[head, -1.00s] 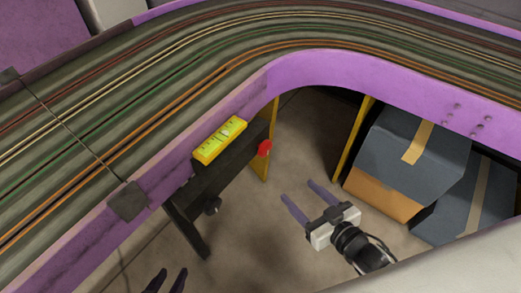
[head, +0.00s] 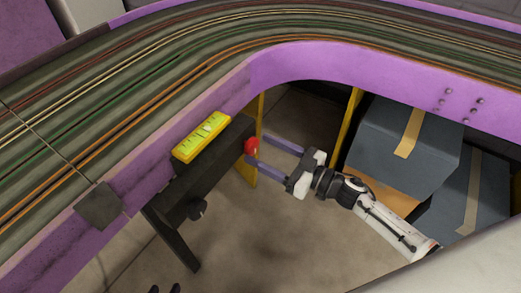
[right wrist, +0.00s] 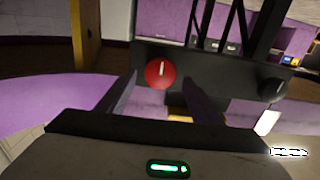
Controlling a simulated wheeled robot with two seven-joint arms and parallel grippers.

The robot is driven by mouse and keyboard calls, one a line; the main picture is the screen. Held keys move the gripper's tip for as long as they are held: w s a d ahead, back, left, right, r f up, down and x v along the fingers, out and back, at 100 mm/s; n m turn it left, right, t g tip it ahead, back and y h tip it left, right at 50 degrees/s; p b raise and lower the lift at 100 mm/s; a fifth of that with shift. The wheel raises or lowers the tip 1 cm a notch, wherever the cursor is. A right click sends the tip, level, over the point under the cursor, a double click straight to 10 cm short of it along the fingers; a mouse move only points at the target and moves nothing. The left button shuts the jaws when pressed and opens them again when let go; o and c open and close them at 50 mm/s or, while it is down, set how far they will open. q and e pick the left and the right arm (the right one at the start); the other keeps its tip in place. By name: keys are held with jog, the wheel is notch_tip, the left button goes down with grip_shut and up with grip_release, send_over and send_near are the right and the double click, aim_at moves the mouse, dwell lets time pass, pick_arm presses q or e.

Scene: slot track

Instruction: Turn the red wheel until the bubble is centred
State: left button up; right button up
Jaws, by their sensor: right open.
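The red wheel (head: 251,147) sits on the end of a dark bracket (head: 215,158) under the purple track edge. In the right wrist view the wheel (right wrist: 160,74) is a round red knob with a white, nearly upright mark. My right gripper (head: 258,151) is open, its two fingers pointing at the wheel, one on each side; I cannot tell if they touch it. The yellow spirit level (head: 201,137) lies on the bracket. Its vial is pale and the bubble is too small to place.
A dark knob (head: 197,210) sits lower on the bracket's leg; a black knob (right wrist: 273,89) shows in the right wrist view. Yellow posts (head: 342,130) and taped grey boxes (head: 405,140) stand under the track at right. The floor below is clear.

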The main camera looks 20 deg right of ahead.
jog(key=shift+w+a, duration=0.5)
jog(key=shift+w, duration=0.05)
jog(key=c, duration=1)
jog(key=shift+n, duration=0.4)
